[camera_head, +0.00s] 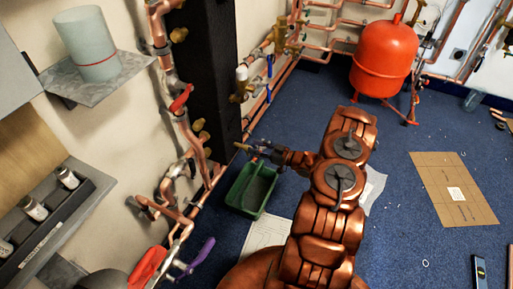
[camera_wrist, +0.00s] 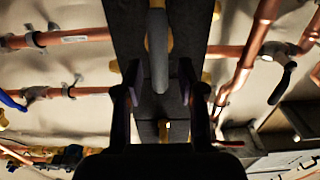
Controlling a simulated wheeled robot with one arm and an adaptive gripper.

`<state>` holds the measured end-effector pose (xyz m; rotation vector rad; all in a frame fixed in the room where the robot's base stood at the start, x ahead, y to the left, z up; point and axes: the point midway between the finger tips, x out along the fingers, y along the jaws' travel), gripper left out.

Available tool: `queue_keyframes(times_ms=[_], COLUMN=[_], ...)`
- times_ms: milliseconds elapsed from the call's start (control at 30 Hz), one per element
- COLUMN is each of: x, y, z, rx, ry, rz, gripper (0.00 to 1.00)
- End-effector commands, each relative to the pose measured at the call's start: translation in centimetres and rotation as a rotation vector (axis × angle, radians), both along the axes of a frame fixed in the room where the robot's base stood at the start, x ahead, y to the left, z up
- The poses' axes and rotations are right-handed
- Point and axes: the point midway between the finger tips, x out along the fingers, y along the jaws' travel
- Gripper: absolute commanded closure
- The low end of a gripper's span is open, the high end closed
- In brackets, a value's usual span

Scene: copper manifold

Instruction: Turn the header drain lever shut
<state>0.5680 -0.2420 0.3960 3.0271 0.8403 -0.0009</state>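In the wrist view a grey, rod-shaped lever handle (camera_wrist: 158,55) hangs in front of a dark column, with a bit of brass near its top. I cannot tell for sure that this is the header drain lever. My gripper (camera_wrist: 158,85) is open, with one dark finger on each side of the handle's lower end and visible gaps between. In the head view my gripper (camera_head: 257,148) is small and dark, close to a brass fitting (camera_head: 241,146) near the black column (camera_head: 208,80). The handle is not clear there.
A green tray (camera_head: 234,194) stands on the blue floor below my gripper. Copper pipes with a red lever (camera_head: 181,98), another red lever (camera_head: 148,268) and a purple lever (camera_head: 201,254) run along the left wall. A red tank (camera_head: 384,58) stands behind. Cardboard (camera_head: 450,190) lies right.

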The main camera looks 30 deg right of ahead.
Motion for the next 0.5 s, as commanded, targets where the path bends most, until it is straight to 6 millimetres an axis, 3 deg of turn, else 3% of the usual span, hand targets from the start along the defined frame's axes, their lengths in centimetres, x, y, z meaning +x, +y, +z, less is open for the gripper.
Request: queue_keyframes(times_ms=[100,500], x=[-0.01,-0.02], y=[0.0,0.02], z=[0.0,-0.01], rx=[0.0,0.0], ry=[0.0,0.0], rz=[0.0,0.001], gripper=[0.61,1.0])
